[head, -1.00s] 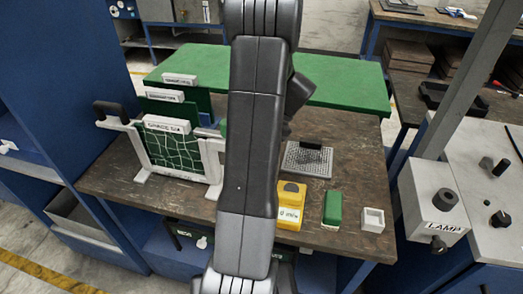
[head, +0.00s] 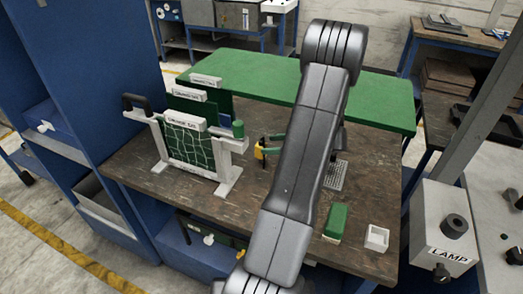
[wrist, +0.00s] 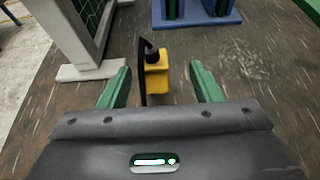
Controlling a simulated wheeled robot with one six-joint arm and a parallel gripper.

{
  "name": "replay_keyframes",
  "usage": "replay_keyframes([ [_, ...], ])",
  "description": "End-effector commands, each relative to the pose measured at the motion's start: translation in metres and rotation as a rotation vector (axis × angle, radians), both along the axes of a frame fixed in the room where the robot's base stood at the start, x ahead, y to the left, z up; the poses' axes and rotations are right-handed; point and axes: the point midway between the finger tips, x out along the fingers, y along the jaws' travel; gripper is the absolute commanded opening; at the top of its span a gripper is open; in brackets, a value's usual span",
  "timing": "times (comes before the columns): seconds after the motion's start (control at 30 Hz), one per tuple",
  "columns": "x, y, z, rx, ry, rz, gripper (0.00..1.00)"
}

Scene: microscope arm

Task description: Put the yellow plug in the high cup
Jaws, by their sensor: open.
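A yellow block with a black top (wrist: 157,78), which looks like the yellow plug, stands on the brown bench in the wrist view. Its yellow side shows in the head view (head: 259,152). My gripper (head: 273,144) is open, its green fingers on either side of the block with gaps in the wrist view (wrist: 160,70). A thin black upright strip shows along the block's left side. A green cylinder (head: 238,128) tops the right post of the white frame; I cannot tell whether it is the high cup. A white open box (head: 377,237) sits low at the bench's right.
The white frame (head: 228,178) with a netted green panel stands left of my gripper; its foot (wrist: 92,71) is close by in the wrist view. A blue stand (wrist: 197,14) lies ahead. A green block (head: 335,222) and grey perforated plate (head: 338,175) are right. My arm hides mid-bench.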

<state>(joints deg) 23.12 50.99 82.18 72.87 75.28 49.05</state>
Motion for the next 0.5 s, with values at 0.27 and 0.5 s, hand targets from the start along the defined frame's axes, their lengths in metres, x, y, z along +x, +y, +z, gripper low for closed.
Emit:
replay_keyframes([
  [0.27, 0.005, 0.016, -0.007, -0.001, 0.0, 0.002, 0.58],
  [0.5, 0.01, 0.047, -0.019, -0.001, 0.001, 0.004, 0.58],
])
